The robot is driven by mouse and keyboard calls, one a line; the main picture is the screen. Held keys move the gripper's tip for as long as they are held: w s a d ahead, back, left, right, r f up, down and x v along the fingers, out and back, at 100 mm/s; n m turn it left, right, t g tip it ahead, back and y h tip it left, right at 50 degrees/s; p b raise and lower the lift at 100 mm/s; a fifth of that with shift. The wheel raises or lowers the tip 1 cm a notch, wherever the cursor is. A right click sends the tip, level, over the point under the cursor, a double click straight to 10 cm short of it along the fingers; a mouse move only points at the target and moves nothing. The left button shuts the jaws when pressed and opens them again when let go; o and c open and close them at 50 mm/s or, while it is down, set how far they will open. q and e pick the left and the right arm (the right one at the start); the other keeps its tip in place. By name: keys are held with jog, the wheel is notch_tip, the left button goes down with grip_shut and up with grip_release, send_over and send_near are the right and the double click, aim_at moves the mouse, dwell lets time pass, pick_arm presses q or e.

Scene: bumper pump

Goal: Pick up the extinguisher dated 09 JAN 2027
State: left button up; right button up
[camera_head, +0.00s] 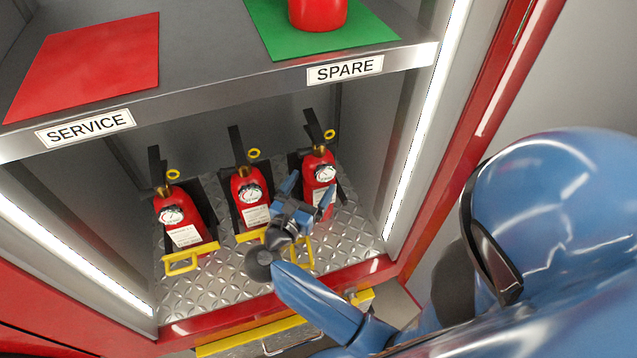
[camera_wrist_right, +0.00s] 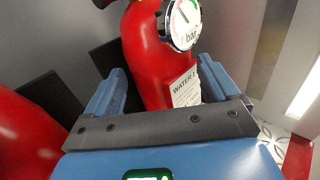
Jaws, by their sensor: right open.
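Three red extinguishers stand on the lower compartment's floor: left (camera_head: 183,215), middle (camera_head: 250,195) and right (camera_head: 319,170). Each has a gauge, a white label and a yellow ring pin. No date is readable. My right gripper (camera_head: 307,193) is open in front of the right extinguisher, its fingers to either side of the lower body. In the right wrist view, the red body (camera_wrist_right: 150,60) stands between the open fingers, its gauge above and a label starting "WATER" partly hidden behind the gripper. I cannot see whether the fingers touch it. My left gripper is out of view.
Above is a shelf with a red mat (camera_head: 90,62) marked SERVICE and a green mat (camera_head: 345,42) marked SPARE, with a red object (camera_head: 318,12) on it. Yellow brackets (camera_head: 181,262) stand before the extinguishers. The red sill (camera_head: 345,278) and side walls bound the compartment.

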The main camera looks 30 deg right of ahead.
aim_at(312, 182)
jog(key=shift+x, duration=1.55)
jog(key=shift+a, duration=0.1)
grip_shut()
jog(key=shift+r, duration=0.2)
